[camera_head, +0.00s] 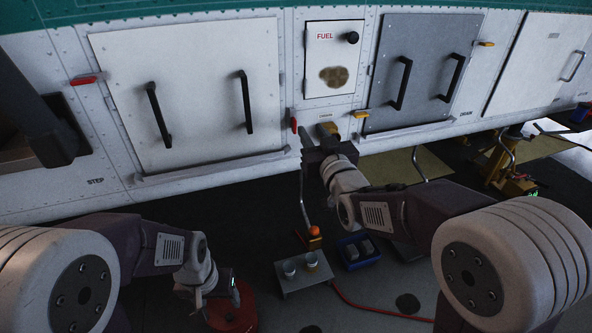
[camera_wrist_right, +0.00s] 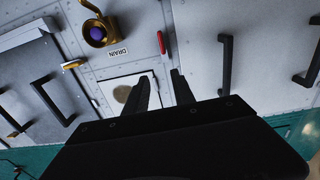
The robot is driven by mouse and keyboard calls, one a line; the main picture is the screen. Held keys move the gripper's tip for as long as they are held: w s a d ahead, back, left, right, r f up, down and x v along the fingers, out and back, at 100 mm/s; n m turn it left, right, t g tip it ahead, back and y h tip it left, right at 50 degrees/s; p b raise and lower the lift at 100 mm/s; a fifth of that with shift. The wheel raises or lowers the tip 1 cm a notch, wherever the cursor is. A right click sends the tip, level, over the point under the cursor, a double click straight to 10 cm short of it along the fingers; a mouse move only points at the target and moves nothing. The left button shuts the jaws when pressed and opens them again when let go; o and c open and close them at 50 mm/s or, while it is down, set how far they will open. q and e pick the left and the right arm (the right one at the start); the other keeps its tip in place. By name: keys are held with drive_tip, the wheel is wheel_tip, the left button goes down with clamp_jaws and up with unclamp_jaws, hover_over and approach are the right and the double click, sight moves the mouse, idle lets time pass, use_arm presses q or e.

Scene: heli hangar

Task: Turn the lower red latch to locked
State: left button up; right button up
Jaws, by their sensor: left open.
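The lower red latch (camera_head: 294,125) is upright on the white panel, just right of the large left door. It also shows in the right wrist view (camera_wrist_right: 161,42), upright and beyond the fingertips. My right gripper (camera_head: 312,135) is in front of the panel near this latch. In the right wrist view its fingers (camera_wrist_right: 161,78) are apart with nothing between them, and the latch is apart from them. A second red latch (camera_head: 84,80) lies roughly level at the left door's upper left. My left gripper (camera_head: 236,290) is low, open, by a red round object (camera_head: 232,312).
A brass drain fitting (camera_wrist_right: 96,32) is beside the latch. The fuel panel (camera_head: 333,60) is above, with black-handled doors (camera_head: 195,60) either side.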

sight(295, 126)
drive_tip(key=shift+y, duration=0.3)
drive_tip(key=w+a+f, duration=0.1)
drive_tip(key=w, duration=0.2)
drive_tip(key=w+a+f+b, duration=0.1)
drive_tip(key=w, duration=0.2)
drive_tip(key=w+a+f, duration=0.1)
drive_tip(key=w, duration=0.2)
drive_tip(key=shift+a+f, duration=0.25)
drive_tip(key=shift+a, duration=0.15)
use_arm(q)
drive_tip(key=f, duration=0.3)
drive_tip(key=shift+w+d+f, duration=0.15)
drive_tip(key=shift+w+f, duration=0.1)
use_arm(e)
clamp_jaws()
